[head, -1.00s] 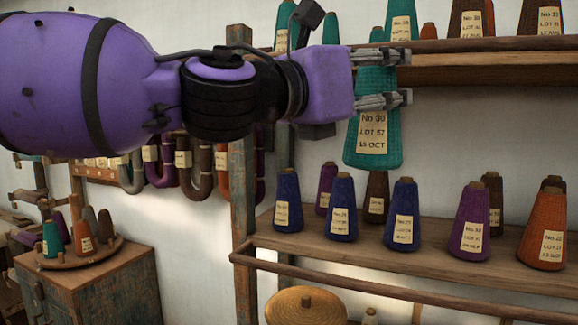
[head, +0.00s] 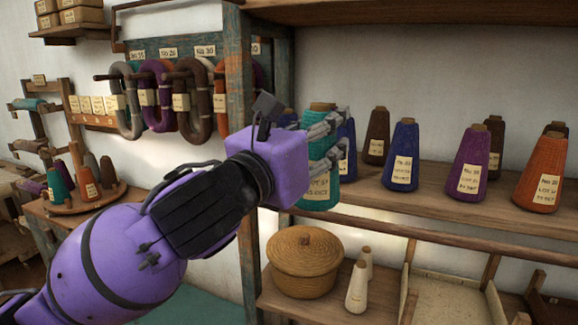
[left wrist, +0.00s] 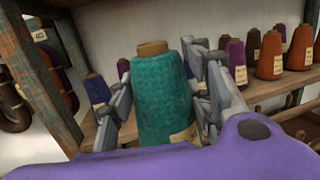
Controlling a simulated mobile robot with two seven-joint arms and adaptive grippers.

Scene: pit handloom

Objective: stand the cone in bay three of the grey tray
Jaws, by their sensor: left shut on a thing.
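The teal cone (head: 320,203) has a paper label and a brown top. My left gripper (head: 336,137) is shut on it from the left and holds it roughly upright in front of the middle shelf. In the left wrist view the cone (left wrist: 162,92) stands between the two fingers. I cannot tell its height above the shelf board. My right gripper is not in view. I cannot make out a grey tray for certain; only pale compartments with wooden dividers (head: 489,272) show at the lower right, cut off by the frame.
Blue (head: 404,156), purple (head: 471,160), orange (head: 541,172) and brown cones stand on the middle shelf (head: 436,201). A rail (head: 440,232) runs before it. A lidded basket (head: 304,265) and white cones (head: 357,287) are below. A post (head: 246,150) stands left of the cone.

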